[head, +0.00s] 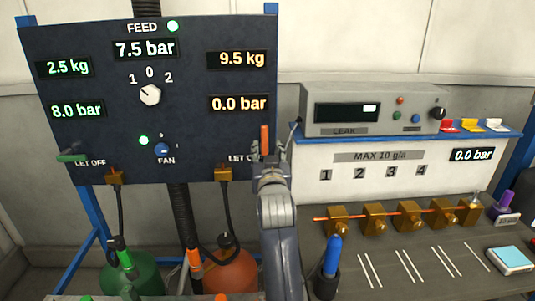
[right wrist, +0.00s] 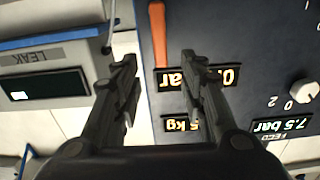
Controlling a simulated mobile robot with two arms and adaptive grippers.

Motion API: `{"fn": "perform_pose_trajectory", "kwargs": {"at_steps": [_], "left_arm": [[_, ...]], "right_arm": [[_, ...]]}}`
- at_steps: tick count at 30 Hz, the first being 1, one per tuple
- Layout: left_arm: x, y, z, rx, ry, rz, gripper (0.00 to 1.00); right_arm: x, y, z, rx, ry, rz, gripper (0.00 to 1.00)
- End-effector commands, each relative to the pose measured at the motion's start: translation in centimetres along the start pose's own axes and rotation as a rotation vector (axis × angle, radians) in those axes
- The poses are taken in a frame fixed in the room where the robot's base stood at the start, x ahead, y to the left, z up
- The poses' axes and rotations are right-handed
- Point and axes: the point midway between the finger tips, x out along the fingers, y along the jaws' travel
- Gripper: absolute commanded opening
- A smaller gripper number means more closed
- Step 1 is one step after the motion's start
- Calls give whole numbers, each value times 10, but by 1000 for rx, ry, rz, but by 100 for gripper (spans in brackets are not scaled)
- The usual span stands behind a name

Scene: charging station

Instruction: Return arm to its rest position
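My right arm rises through the middle of the head view, and its gripper (head: 267,158) is at the lower right corner of the dark control panel (head: 200,85). In the right wrist view the right gripper (right wrist: 158,68) is open, its two dark fingers wide apart. The orange lever (right wrist: 158,35) appears in the gap between the fingertips, touching neither finger in that picture. In the head view the orange lever (head: 265,138) points up beside the partly covered right "LET OFF" label. My left gripper is not in view.
A green lever (head: 72,157) lies sideways at the panel's lower left. A leak meter (head: 365,110) stands on a shelf to the right. Below it are several brass blocks (head: 375,217) on a bench, a blue-handled tool (head: 333,255) in a holder, and an orange tank (head: 230,273).

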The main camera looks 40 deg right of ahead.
Motion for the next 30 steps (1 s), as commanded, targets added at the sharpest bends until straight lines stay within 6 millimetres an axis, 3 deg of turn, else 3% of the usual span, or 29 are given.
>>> {"fn": "perform_pose_trajectory", "kwargs": {"at_steps": [20, 23, 25, 30], "left_arm": [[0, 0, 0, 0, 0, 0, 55], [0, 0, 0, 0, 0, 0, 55], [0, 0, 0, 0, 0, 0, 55], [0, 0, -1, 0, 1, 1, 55]], "right_arm": [[-5, 0, 4, -5, -8, -3, 38], [-14, -3, 25, -29, -56, -23, 38], [-28, -6, 53, -62, -122, -52, 38], [-90, -16, 147, -173, -364, -165, 38]]}}
